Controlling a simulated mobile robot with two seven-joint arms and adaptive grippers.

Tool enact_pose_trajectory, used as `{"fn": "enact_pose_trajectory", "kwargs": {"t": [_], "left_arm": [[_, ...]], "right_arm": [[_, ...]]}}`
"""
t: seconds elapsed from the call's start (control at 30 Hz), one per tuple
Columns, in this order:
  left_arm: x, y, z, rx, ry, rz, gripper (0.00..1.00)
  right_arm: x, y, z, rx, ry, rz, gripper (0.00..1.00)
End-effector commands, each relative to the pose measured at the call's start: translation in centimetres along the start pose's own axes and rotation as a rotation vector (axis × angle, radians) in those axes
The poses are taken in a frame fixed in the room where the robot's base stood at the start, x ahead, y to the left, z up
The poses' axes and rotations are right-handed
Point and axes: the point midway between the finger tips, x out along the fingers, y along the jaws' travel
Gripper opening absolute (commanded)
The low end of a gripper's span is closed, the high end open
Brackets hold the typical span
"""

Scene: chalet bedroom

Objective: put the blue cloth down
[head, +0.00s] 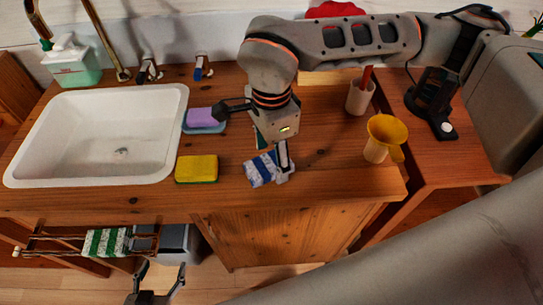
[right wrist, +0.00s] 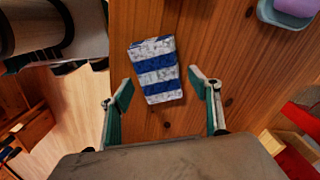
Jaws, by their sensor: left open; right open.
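The blue and white striped cloth (head: 260,171) lies folded flat on the wooden counter near its front edge. In the right wrist view the cloth (right wrist: 157,72) lies just beyond and partly between the fingertips. My right gripper (right wrist: 166,92) is open above it and holds nothing; in the head view one finger hides part of the cloth's right side. My left gripper (head: 163,272) is open and empty, low in front of the counter at the bottom of the head view.
A yellow sponge (head: 197,169) lies left of the cloth, beside the white sink (head: 178,125). A purple sponge (head: 206,115) sits in a blue dish behind. A yellow cup (head: 378,151) and a beige cup (head: 355,99) stand right. A green-striped cloth (head: 104,243) hangs below. Counter right of the cloth is clear.

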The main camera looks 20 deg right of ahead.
Motion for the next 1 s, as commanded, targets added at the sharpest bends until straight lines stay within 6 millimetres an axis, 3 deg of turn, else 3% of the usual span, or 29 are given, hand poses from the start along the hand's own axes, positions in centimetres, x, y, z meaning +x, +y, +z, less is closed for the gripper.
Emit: {"fn": "enact_pose_trajectory", "kwargs": {"t": [0.3, 0.53, 0.7, 1.0], "left_arm": [[-0.1, 0.1, 0.0, -0.003, -0.003, 0.002, 0.62], [-0.2, 0.2, -0.1, -0.005, -0.002, 0.004, 0.62], [-0.2, 0.2, -0.1, -0.006, -0.002, 0.005, 0.62], [-0.2, 0.3, 0.0, -0.007, -0.003, 0.005, 0.62]], "right_arm": [[-6.3, -0.1, 0.0, 0.000, 0.000, -0.007, 0.62], [-10.1, -0.1, 0.0, 0.001, 0.000, -0.005, 0.62], [-11.3, 0.0, 0.0, 0.000, 0.000, -0.003, 0.62], [-11.5, 0.0, 0.0, 0.000, -0.001, -0.001, 0.62]]}}
